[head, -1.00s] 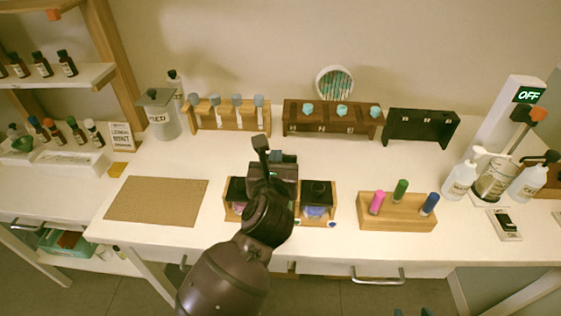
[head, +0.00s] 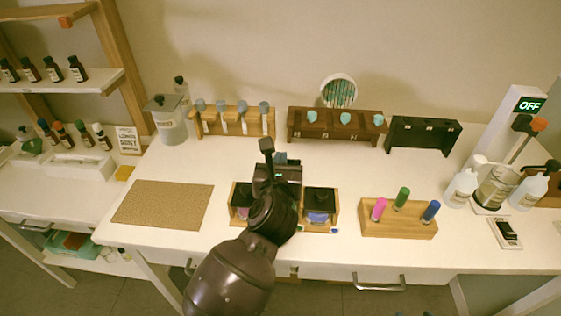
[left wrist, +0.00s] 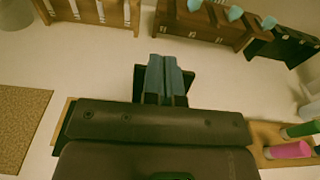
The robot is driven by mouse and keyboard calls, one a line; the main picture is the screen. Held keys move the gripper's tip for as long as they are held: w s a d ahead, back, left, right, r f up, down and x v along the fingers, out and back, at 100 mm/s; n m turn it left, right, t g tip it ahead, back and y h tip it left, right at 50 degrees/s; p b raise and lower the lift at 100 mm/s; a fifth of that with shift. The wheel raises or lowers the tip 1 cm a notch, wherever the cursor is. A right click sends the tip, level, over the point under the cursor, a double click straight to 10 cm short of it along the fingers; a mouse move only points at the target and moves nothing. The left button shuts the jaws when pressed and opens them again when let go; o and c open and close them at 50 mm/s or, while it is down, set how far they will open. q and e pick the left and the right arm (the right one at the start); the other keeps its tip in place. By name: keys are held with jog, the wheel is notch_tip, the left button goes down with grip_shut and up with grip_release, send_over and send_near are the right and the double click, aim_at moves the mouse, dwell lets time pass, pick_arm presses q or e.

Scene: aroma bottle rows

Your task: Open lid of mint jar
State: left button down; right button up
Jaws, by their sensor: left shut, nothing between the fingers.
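A wooden holder (head: 333,214) stands near the front of the table with black-lidded jars. The left jar (head: 241,196) and right jar (head: 320,201) show on either side of my left arm. I cannot read which one is mint. My left gripper (head: 280,157) is over the middle of the holder, shut and empty. In the left wrist view its blue-grey fingers (left wrist: 166,76) are together, in front of a dark square piece (left wrist: 188,82), perhaps a lid. I cannot tell whether they touch. The gripper hides the middle of the holder. My right gripper is not clearly visible.
A wooden block (head: 399,219) with pink, green and blue pieces stands to the right, and a tan mat (head: 163,204) lies to the left. Racks (head: 335,127) line the back. Bottles and a beaker (head: 496,188) stand at the far right.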

pick_arm(q)
jog(key=s+a+r+m+t+h, duration=0.1)
jog(key=s+a+r+m+h, duration=0.15)
jog(key=s+m+h, duration=0.75)
jog(key=s+a+r+m+h, duration=0.1)
jog(key=s+r+m+h, duration=0.15)
jog(key=s+m, duration=0.9)
jog(key=a+f+m+g+y, duration=0.6)
jog(key=f+m+g, duration=0.2)
jog(key=f+m, duration=0.5)
jog(key=s+a+f+m+g+y, duration=0.1)
jog(key=s+a+f+g+y, duration=0.3)
jog(key=a, duration=0.3)
jog(key=s+a+f+m+g+y, duration=0.1)
jog(key=s+a+f+g+y, duration=0.1)
jog(key=s+a+y, duration=0.35)
jog(key=w+a+f+t+h, duration=0.1)
jog(key=w+f+t+h, duration=0.1)
jog(key=w+f+t, duration=0.5)
jog(key=shift+w+a+f+t+h, duration=0.15)
jog(key=shift+w+f+t+h, duration=0.25)
jog(key=shift+f, duration=1.15)
